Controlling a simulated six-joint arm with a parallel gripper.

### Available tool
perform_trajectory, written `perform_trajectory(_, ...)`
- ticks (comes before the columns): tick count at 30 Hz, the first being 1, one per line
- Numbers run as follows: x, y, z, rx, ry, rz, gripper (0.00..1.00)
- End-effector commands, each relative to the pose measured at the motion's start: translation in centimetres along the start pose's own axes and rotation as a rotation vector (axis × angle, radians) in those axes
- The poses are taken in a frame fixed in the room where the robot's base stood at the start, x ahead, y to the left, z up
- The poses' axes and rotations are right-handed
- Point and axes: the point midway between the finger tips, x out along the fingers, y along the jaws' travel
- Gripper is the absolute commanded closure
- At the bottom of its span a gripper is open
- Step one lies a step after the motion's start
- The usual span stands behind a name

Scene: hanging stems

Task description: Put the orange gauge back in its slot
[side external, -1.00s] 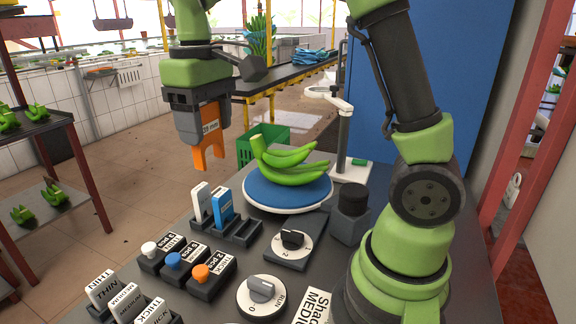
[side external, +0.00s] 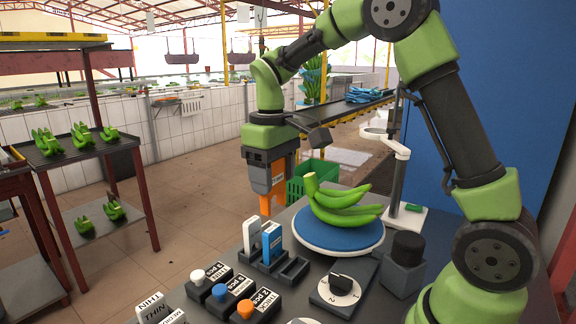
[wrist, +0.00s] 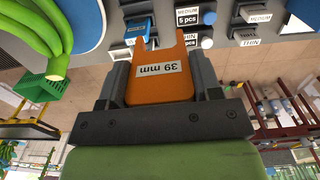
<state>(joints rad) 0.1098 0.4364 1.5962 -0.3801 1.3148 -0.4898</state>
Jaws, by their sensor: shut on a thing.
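My gripper (side external: 272,180) is shut on the orange gauge (side external: 272,202), holding it in the air with its forked end down. In the wrist view the gauge (wrist: 150,88) sits between both fingers (wrist: 163,80) and reads "39 mm". The dark slot rack (side external: 291,270) is on the bench, below and to the right of the gauge in the side view. It holds a white gauge (side external: 252,236) and a blue gauge (side external: 271,243), both upright. The slot at its right end looks empty. In the wrist view the blue gauge (wrist: 138,27) shows just past the orange gauge's fork.
Green bananas (side external: 343,208) lie on a blue round plate (side external: 340,237) right of the rack. Blocks with white, blue and orange buttons (side external: 246,308) stand in front, beside a dial (side external: 340,287). A green crate (side external: 312,178) is behind.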

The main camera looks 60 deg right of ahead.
Motion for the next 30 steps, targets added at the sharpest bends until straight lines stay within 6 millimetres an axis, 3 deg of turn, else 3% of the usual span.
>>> perform_trajectory(3,4.5,2.6,-0.1,0.007,-0.012,-0.005,0.63)
perform_trajectory(9,9.8,5.4,0.4,0.016,-0.001,-0.012,0.63)
perform_trajectory(15,11.7,6.2,0.7,0.019,0.008,-0.011,0.63)
perform_trajectory(30,15.5,6.1,0.6,0.018,0.009,-0.011,0.63)
